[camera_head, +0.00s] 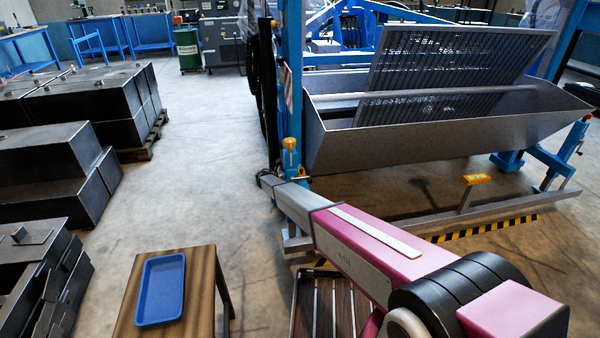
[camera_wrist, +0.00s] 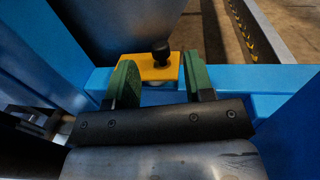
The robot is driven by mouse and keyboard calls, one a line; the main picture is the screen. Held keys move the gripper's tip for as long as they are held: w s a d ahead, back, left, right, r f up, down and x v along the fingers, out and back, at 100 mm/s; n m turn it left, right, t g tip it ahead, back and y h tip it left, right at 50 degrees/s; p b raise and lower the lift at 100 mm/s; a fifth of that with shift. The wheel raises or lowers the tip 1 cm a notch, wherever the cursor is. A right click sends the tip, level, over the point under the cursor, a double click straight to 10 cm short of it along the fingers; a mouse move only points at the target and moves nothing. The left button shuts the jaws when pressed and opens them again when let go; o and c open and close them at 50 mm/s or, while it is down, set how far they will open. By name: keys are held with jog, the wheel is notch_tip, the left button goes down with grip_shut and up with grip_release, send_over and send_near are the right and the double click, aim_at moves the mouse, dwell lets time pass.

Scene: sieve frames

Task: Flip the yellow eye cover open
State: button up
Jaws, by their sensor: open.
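A flat yellow cover (camera_wrist: 148,68) with a black knob (camera_wrist: 161,50) lies across a blue beam in the wrist view. It looks flat, and its hinge cannot be made out. My gripper (camera_wrist: 160,78) is open, with one green finger on each side of the cover and nothing held. Whether a finger touches the cover cannot be told. In the head view my arm reaches to the foot of a blue post, and the fingers are too small to make out. A yellow piece (camera_head: 290,144) shows on that post; whether it is the same cover is unclear.
The blue frame carries a grey trough (camera_head: 430,148) with a tilted sieve panel (camera_head: 440,70). A low bar with a yellow block (camera_head: 477,179) stands to the right. A small table with a blue tray (camera_head: 161,288) and dark crates (camera_head: 75,100) are at left. The floor between is clear.

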jog(key=shift+x, duration=2.05)
jog(key=shift+c, duration=0.3)
grip_shut()
